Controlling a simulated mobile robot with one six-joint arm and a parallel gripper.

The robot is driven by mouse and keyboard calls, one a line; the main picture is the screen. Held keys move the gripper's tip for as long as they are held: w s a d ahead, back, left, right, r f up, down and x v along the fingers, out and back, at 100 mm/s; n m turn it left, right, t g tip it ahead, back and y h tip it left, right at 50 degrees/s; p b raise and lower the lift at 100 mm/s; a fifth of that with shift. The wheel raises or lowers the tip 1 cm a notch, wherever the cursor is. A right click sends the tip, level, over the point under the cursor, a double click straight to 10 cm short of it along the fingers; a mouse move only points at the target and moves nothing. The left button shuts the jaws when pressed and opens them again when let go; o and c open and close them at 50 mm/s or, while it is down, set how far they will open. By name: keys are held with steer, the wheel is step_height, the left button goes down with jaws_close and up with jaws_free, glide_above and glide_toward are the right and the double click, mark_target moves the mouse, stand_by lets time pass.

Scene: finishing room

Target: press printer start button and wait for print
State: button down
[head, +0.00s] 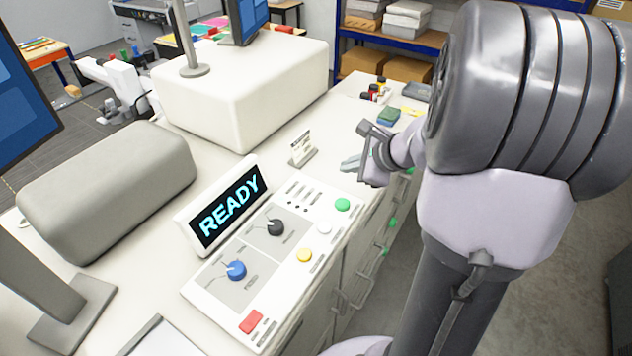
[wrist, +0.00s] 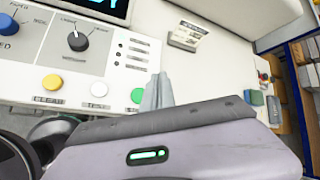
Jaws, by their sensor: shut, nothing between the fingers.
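The printer control panel (head: 275,245) lies on the white counter, and its display (head: 229,206) reads READY. A green button (head: 342,204) is at its far right corner, with white (head: 323,227), yellow (head: 304,255) and red (head: 251,321) buttons nearer. Blue (head: 235,270) and black (head: 275,227) knobs sit on grey areas. My gripper (head: 350,163) is shut and empty, beyond the green button in the head view. In the wrist view, my gripper's fingertips (wrist: 158,78) are just right of the green button (wrist: 137,95); whether they touch it, I cannot tell. The button labels are too small to read.
A small sign (head: 302,149) stands on the counter behind the panel. A large white box-shaped unit (head: 240,95) and a grey rounded unit (head: 107,190) stand farther back. Small bottles (head: 376,92) and colored blocks (head: 388,116) are at the counter's far end.

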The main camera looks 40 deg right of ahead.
mark_target(345, 204)
steer(key=shift+f, duration=0.1)
step_height(345, 204, down, 9)
steer(key=b, duration=0.7)
steer(key=shift+r, duration=0.2)
steer(key=shift+b, duration=0.3)
stand_by(1.3)
steer(key=shift+f+b, duration=0.4)
steer(key=shift+b, duration=0.1)
steer(key=shift+f+b, duration=0.4)
steer(key=shift+b, duration=0.05)
stand_by(0.4)
steer(key=shift+r, duration=0.1)
steer(key=shift+r+p, duration=0.6)
steer(key=shift+r, duration=0.1)
